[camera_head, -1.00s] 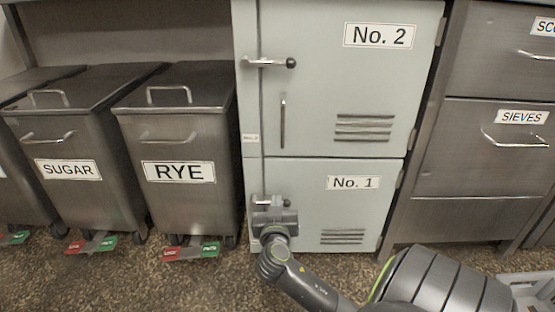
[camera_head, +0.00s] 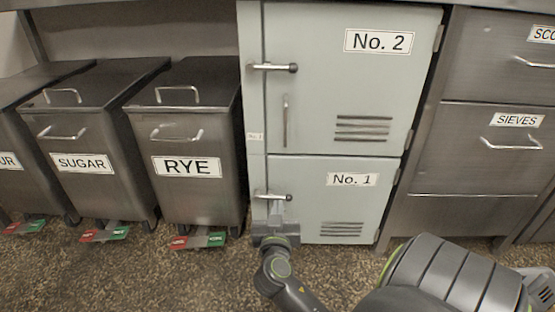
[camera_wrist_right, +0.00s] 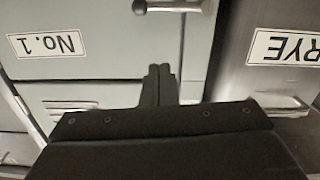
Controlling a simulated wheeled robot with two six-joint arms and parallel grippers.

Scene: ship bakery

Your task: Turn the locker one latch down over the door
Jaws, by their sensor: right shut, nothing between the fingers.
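The locker one latch (camera_head: 272,197) is a metal bar with a dark round knob at its right end. It lies level across the left edge of the door marked No. 1 (camera_head: 312,200). My right gripper (camera_head: 276,209) is shut and empty, just below the latch in the head view. In the wrist view, which is upside down, the latch (camera_wrist_right: 172,6) shows at the top edge. The shut fingertips (camera_wrist_right: 160,70) point towards it with a gap in the picture; I cannot tell the distance in depth. My left gripper is out of view.
Locker No. 2 (camera_head: 310,90) sits above, with its own level latch (camera_head: 272,67) and an upright handle (camera_head: 285,120). The rye bin (camera_head: 190,130) stands left of the lockers and a drawer unit (camera_head: 480,150) right of them. Some floor (camera_head: 215,285) is free in front.

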